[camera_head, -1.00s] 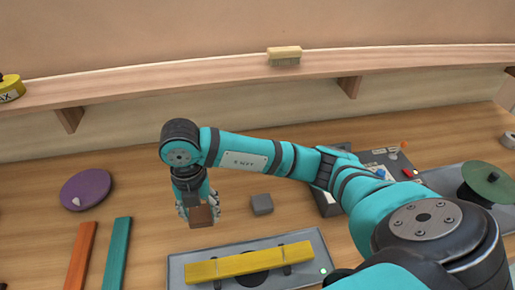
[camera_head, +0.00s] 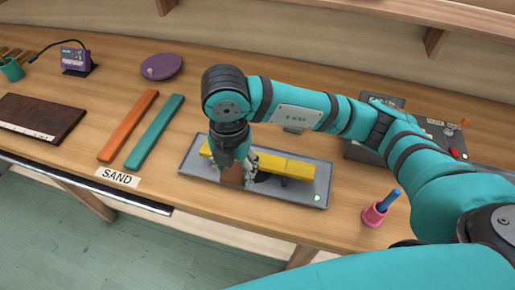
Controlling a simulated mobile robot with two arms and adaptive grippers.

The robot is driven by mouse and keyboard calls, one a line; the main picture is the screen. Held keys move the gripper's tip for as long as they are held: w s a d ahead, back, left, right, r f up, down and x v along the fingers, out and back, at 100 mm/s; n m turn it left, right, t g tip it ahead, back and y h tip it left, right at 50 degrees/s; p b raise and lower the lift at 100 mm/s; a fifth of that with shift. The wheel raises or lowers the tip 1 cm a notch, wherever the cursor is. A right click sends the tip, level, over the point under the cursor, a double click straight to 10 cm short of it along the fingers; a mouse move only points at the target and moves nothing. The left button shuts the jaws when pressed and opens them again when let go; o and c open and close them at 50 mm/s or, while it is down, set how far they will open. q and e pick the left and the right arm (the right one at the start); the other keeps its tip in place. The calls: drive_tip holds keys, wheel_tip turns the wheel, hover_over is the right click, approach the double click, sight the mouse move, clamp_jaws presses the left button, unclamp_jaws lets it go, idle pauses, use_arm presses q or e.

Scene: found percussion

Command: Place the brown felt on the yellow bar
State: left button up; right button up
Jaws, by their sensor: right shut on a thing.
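The yellow bar (camera_head: 288,168) lies across a grey tray (camera_head: 318,195) on the wooden table. My right gripper (camera_head: 237,172) points down over the left part of the tray. It is shut on the brown felt (camera_head: 232,177), a small brown block. The felt shows in front of the left part of the bar, and my gripper hides some of the bar there. I cannot tell whether the felt touches the bar or the tray. My left gripper is not in view.
An orange bar (camera_head: 128,125) and a teal bar (camera_head: 154,131) lie left of the tray. A pink cup (camera_head: 375,214) with a blue stick stands to the right. The table's front edge is close to the tray.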

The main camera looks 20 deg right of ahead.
drive_tip(key=w+d+p, duration=0.1)
drive_tip(key=w+d, duration=0.3)
drive_tip(key=d, duration=0.1)
drive_tip(key=shift+w+d+f+p, duration=0.2)
drive_tip(key=shift+w+d+p, duration=0.1)
drive_tip(key=shift+p, duration=0.1)
drive_tip(key=shift+w+d+f, duration=0.1)
drive_tip(key=shift+w, duration=0.1)
drive_tip(key=shift+w+d+f+p, duration=0.3)
drive_tip(key=shift+w+d+p, duration=0.2)
drive_tip(key=shift+d, duration=0.05)
wheel_tip(320, 180, down, 2)
drive_tip(key=shift+f+p, duration=0.25)
drive_tip(key=shift+p, duration=0.3)
drive_tip(key=shift+f, duration=0.25)
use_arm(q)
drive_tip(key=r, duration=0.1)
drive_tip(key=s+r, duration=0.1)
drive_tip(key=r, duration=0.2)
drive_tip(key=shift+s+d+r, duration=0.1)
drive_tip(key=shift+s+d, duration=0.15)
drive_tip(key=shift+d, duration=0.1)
use_arm(e)
drive_tip(key=shift+f, duration=0.1)
